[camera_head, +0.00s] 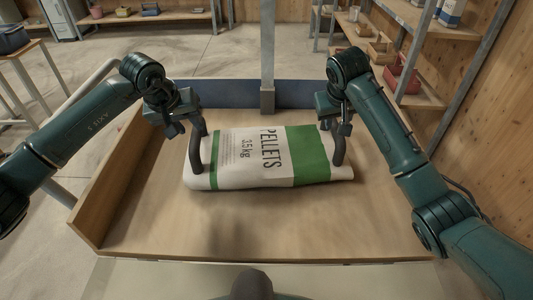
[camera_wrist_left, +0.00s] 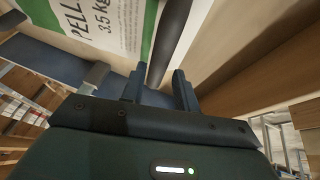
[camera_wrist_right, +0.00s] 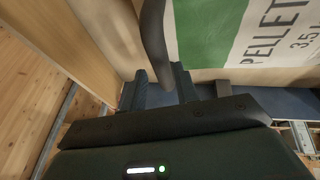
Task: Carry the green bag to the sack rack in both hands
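The bag (camera_head: 262,157) is white with green bands and reads "PELLETS 3.5 kg". It lies flat on a wooden surface, with a dark handle at each end. My left gripper (camera_head: 184,125) is open at the top of the left handle (camera_head: 196,152). In the left wrist view, that handle (camera_wrist_left: 170,40) reaches between the spread fingers (camera_wrist_left: 157,90), with gaps visible. My right gripper (camera_head: 335,124) is open at the top of the right handle (camera_head: 338,150). In the right wrist view, that handle (camera_wrist_right: 153,40) reaches between the fingers (camera_wrist_right: 161,88). I cannot tell which shelf is the sack rack.
The wooden surface (camera_head: 270,228) has a raised left side board (camera_head: 118,185) and a blue back edge (camera_head: 225,93). A grey post (camera_head: 267,60) stands behind the bag. Shelving with red bins (camera_head: 402,80) stands at the right. Open floor lies behind and left.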

